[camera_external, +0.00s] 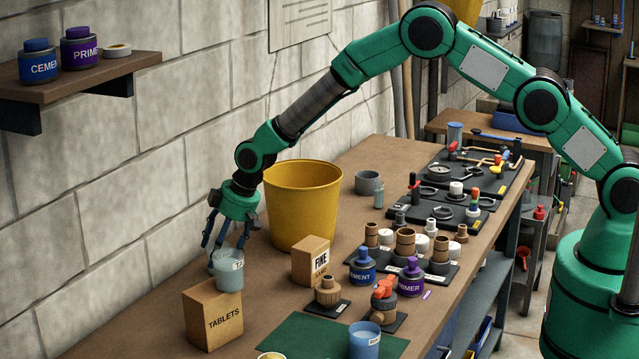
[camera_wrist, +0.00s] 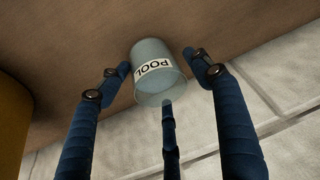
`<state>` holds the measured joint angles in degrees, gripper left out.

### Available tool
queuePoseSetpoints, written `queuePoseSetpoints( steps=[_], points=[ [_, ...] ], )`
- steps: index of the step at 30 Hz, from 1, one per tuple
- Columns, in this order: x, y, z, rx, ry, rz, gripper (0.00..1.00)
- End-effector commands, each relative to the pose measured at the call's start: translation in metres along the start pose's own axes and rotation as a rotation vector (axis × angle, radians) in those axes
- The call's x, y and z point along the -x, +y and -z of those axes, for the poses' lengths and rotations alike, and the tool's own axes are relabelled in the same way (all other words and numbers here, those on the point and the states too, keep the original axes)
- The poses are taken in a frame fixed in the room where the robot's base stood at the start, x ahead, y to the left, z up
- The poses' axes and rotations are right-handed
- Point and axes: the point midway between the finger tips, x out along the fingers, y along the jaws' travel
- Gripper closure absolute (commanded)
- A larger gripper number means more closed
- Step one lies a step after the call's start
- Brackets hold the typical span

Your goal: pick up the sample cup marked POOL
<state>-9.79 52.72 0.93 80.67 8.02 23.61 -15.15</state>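The sample cup (camera_wrist: 160,88), pale grey-blue with a white label reading POOL, shows in the wrist view with its open rim toward the camera. A pale cup (camera_external: 229,276) under my gripper in the external view appears to be the same one; its label is too small to read surely. It stands at or just behind the TABLETS box, which may hide its base. My gripper (camera_external: 228,246) points down just above the cup. In the wrist view its three dark blue fingers (camera_wrist: 158,78) are spread around the cup, with no clear grip on it.
The TABLETS box (camera_external: 213,315) is close in front of the cup. A yellow bucket (camera_external: 303,205) stands right of my gripper, and the block wall (camera_external: 110,190) is behind. Fittings and jars crowd the bench's right side.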

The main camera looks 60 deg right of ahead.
Motion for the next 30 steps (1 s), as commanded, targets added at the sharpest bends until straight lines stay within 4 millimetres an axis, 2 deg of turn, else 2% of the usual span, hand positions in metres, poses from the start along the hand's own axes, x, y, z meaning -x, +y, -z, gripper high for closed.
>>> queuePoseSetpoints(
  steps=[1, 5, 6, 14, 19, 30],
  points=[
    [0.000, 0.000, 0.000, 0.000, 0.000, 0.000, 0.51],
    [0.000, 0.000, 0.000, 0.000, 0.000, 0.000, 0.76],
    [0.000, 0.000, 0.000, 0.000, 0.001, 0.000, 0.79],
    [0.001, 0.000, 0.001, 0.000, 0.001, 0.000, 0.79],
    [0.009, 0.000, 0.004, 0.000, 0.001, 0.000, 0.79],
    [0.058, 0.000, 0.025, 0.000, 0.003, 0.000, 0.79]
  ],
)
